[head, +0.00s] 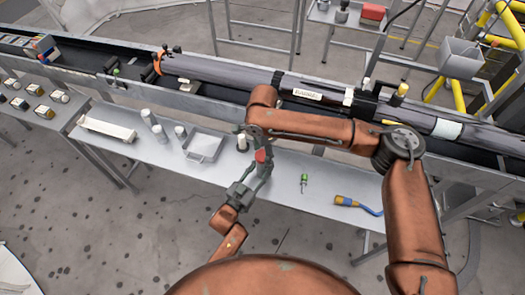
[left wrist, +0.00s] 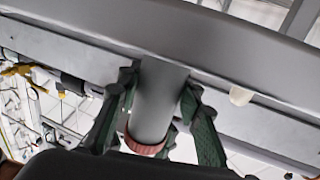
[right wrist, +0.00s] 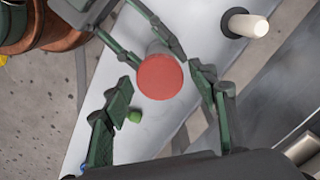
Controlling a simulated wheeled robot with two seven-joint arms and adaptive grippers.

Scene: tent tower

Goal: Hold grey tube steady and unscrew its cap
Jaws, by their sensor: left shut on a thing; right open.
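The grey tube (left wrist: 155,100) stands between the green fingers of my left gripper (left wrist: 153,110), which is shut on its body. Its red cap (right wrist: 160,77) faces the right wrist camera; in the head view the cap (head: 261,156) is small and partly covered. My right gripper (right wrist: 166,105) is open. Its fingers are spread on either side of the cap, with visible gaps in the right wrist view. The tube's body is mostly hidden behind the cap there. In the head view the two hands meet closely over the table and their fingertips are hard to separate.
The grey table (head: 330,177) carries a green-handled tool (head: 304,181), a blue and orange tool (head: 357,204), a tray (head: 203,148) and white cylinders (head: 160,131). A white cylinder (right wrist: 247,25) stands near the hands. The conveyor (head: 230,100) runs behind the table.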

